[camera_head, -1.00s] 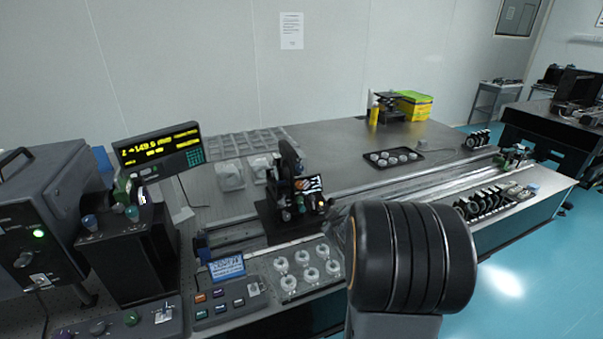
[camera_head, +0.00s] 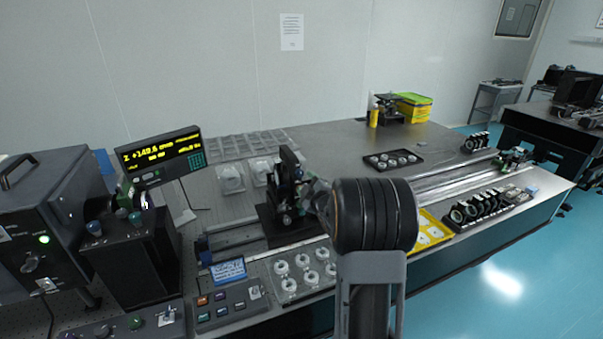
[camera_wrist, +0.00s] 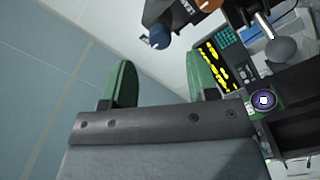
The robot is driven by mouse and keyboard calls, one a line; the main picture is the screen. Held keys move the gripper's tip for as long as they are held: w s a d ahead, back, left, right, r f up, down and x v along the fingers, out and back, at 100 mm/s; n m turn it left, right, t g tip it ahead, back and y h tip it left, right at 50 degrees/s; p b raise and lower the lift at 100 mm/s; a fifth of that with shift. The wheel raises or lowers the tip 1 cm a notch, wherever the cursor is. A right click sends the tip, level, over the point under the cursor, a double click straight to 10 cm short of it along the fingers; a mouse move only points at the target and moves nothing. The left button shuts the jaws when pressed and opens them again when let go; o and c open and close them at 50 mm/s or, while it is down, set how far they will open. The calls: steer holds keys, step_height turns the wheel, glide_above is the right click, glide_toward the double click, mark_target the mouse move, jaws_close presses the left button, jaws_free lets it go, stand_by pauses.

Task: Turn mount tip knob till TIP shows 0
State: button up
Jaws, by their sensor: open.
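The black mount (camera_head: 284,196) stands on the rail at the middle of the table in the head view. Its small knobs are too small to tell apart there. In the wrist view a dark blue knob (camera_wrist: 158,38) hangs from a black part at the top, beyond my fingertips. My gripper (camera_wrist: 160,78) is open, with its two green fingers apart and nothing between them. The readout display (camera_head: 158,155) shows yellow text with a line near 149.6; I cannot make out a TIP value. The display also shows in the wrist view (camera_wrist: 216,68). My arm hides the area right of the mount.
A button box (camera_head: 226,305) and a blue-labelled block (camera_head: 228,270) stand in front of the mount. A clear tray of round parts (camera_head: 303,275) lies beside them. A yellow tray (camera_head: 430,232) and a row of black optics (camera_head: 478,208) are to the right.

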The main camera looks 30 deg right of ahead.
mark_target(301, 175)
steer(key=shift+w+d+p, duration=0.2)
steer(key=shift+w+p, duration=0.15)
steer(key=shift+w, duration=1)
steer(key=shift+w+d+p, duration=0.2)
steer(key=shift+w+p, duration=0.15)
steer(key=shift+w, duration=1)
steer(key=shift+c, duration=0.2)
steer(key=c, duration=0.9)
